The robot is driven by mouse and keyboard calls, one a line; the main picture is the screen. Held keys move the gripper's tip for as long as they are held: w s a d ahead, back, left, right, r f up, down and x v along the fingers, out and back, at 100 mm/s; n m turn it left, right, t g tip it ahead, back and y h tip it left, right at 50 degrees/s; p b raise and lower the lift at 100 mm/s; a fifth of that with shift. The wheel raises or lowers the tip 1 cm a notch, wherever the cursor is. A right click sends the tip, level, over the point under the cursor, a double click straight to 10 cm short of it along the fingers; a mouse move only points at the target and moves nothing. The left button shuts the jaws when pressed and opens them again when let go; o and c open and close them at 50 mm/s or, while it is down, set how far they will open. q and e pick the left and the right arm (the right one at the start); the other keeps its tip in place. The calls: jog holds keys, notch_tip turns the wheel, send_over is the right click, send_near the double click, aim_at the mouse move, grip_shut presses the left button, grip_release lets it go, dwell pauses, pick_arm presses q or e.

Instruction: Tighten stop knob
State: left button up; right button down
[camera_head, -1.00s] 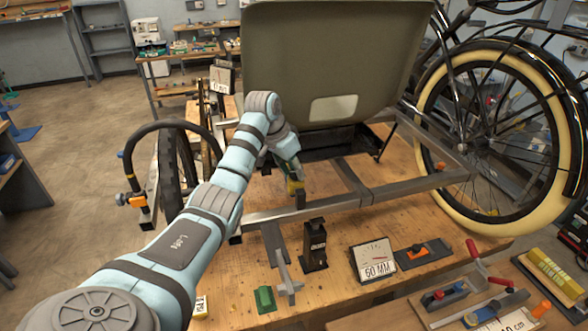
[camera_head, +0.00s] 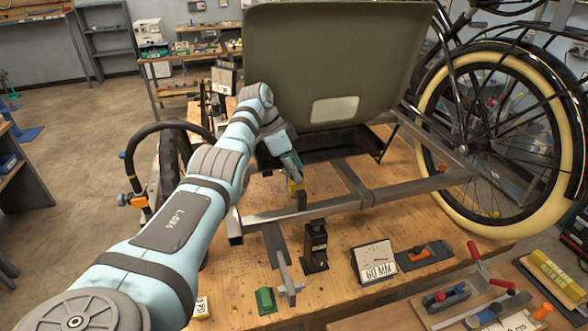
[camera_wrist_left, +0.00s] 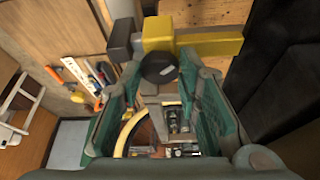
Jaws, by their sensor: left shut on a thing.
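The stop knob (camera_wrist_left: 160,67) is a black round knob seen end-on in the left wrist view, beside a yellow block (camera_wrist_left: 207,46) with dark parts. My left gripper (camera_wrist_left: 158,74) has its green-padded fingers on either side of the knob and is shut on it. In the head view my left gripper (camera_head: 294,172) reaches down to the small yellow stop (camera_head: 297,187) at the front rail of the grey trike frame (camera_head: 330,207). The knob itself is hidden there. My right gripper is in neither view.
A big olive seat panel (camera_head: 310,60) rises behind the gripper. A cream-tyred wheel (camera_head: 440,190) stands at right. On the wooden bench are a black block (camera_head: 314,247), a 60 MM gauge (camera_head: 375,262) and a green block (camera_head: 265,300). Tools lie at front right.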

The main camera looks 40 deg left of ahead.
pick_arm(q)
jog(key=o, duration=1.1)
jog(key=shift+o, duration=0.2)
jog(key=shift+s, duration=0.1)
jog(key=shift+a, duration=0.1)
jog(key=shift+a+r, duration=0.1)
jog(key=shift+r, duration=0.25)
jog(key=s+a, duration=0.8)
jog(key=s, duration=0.1)
jog(key=shift+s+r, duration=0.2)
jog(key=shift+d, duration=0.1)
